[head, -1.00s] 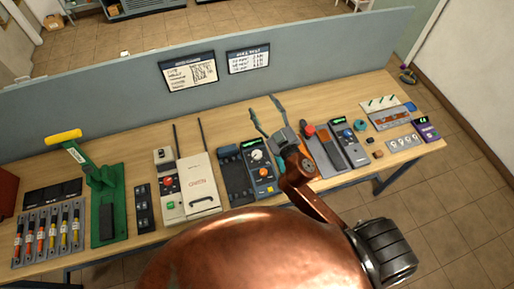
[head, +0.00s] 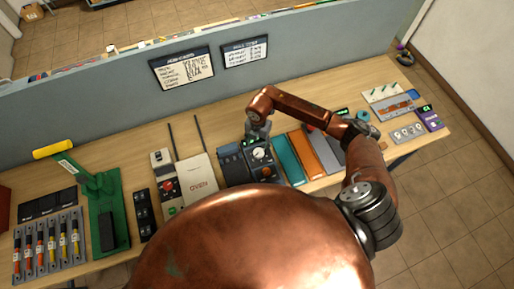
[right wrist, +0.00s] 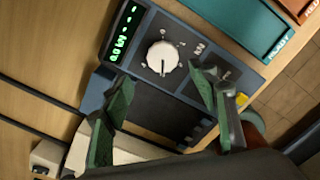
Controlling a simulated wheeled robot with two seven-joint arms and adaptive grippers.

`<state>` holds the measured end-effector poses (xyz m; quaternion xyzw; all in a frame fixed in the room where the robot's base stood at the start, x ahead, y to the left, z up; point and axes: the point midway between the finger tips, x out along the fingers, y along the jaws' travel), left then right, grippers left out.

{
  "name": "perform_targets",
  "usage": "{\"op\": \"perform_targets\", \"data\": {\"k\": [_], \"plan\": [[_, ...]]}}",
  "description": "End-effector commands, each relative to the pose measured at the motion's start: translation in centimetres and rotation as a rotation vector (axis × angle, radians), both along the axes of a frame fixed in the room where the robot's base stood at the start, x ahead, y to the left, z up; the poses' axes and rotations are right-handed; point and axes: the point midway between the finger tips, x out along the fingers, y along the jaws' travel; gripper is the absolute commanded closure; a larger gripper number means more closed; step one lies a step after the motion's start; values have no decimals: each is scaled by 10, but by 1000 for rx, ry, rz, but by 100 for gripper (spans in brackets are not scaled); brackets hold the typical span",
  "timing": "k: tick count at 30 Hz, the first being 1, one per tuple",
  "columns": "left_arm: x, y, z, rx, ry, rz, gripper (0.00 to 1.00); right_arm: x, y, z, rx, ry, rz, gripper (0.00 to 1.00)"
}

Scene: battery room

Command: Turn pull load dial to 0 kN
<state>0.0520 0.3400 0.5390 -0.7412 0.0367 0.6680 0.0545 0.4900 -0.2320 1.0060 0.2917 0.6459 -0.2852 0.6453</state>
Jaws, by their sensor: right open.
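A dark blue-grey device (head: 264,170) on the bench carries a round white dial (head: 258,153). In the right wrist view the dial (right wrist: 163,58) shows clearly, with small marks around it and a lit green display (right wrist: 122,35) beside it. The marks and digits are too small to read surely. My right gripper (right wrist: 160,103) is open and empty, its two green-grey fingers apart above the device. The dial shows beyond the gap between the fingertips, not visibly touched. In the head view the right gripper (head: 257,130) hangs at the device's back edge. My left gripper is not in view.
Teal (head: 288,157) and orange (head: 308,153) slabs lie right of the device. A grey partition (head: 110,100) runs along the bench's back. A green lever press (head: 105,205) stands further left.

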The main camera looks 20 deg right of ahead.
Motion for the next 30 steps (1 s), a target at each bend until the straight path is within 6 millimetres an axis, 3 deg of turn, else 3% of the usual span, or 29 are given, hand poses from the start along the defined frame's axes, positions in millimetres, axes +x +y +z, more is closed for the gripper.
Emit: {"op": "perform_targets", "data": {"k": [15, 27, 30], "plan": [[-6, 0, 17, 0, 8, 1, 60, -2, -4, -68, -10, 6, -7, 46], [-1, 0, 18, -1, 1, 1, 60, -1, -3, -77, -9, 4, -2, 46], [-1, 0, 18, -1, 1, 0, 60, -1, -3, -77, -9, 4, -2, 53]]}}
